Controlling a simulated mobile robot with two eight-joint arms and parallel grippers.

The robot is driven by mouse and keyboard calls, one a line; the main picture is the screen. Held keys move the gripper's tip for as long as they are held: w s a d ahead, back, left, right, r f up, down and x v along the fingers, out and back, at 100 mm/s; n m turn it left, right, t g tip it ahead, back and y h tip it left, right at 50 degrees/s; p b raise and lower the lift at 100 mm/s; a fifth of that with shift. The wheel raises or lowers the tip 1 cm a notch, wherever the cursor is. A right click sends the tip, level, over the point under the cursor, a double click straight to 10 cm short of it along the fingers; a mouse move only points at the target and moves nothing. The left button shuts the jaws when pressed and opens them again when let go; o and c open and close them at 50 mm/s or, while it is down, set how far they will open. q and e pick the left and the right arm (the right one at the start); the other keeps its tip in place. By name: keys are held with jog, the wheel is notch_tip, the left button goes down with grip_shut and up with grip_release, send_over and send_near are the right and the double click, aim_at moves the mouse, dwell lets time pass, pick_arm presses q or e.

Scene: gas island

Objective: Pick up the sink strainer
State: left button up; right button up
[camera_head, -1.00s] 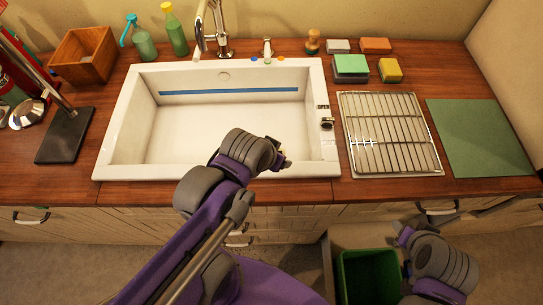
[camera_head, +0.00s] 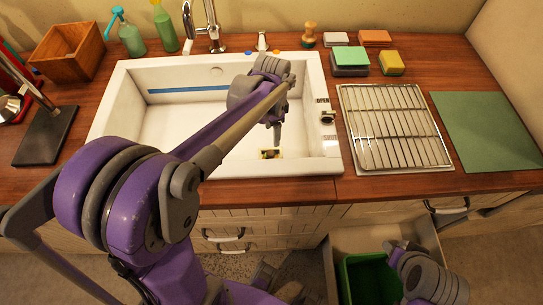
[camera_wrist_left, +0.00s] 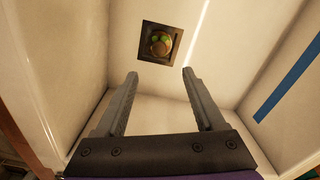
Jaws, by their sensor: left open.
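What looks like the sink strainer (camera_head: 270,154), small and round with green bits on it, sits in a dark square drain recess in the sink floor near the front right. The left wrist view shows the strainer (camera_wrist_left: 160,42) beyond my fingertips. My left gripper (camera_head: 277,135) is over the sink, pointing down, behind the drain in the head view. In the wrist view my left gripper (camera_wrist_left: 160,75) has its two fingers wide apart with nothing between them. My right gripper (camera_head: 397,250) is low at the right near the green bin; its fingers are not clear.
The white sink (camera_head: 110,125) has raised walls around the drain. A wire rack (camera_head: 395,125) and a green mat (camera_head: 487,130) lie to its right. A faucet (camera_head: 212,30) stands behind. A green bin (camera_head: 368,278) is in an open drawer below.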

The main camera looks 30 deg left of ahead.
aim_at(271, 153)
pick_arm(q)
notch_tip(271, 153, down, 11)
jog(key=shift+s+a+r+b, duration=0.1)
jog(key=shift+s+a+b, duration=0.05)
jog(key=shift+b, duration=0.15)
jog(key=shift+c, duration=0.2)
grip_shut()
dwell(0.4)
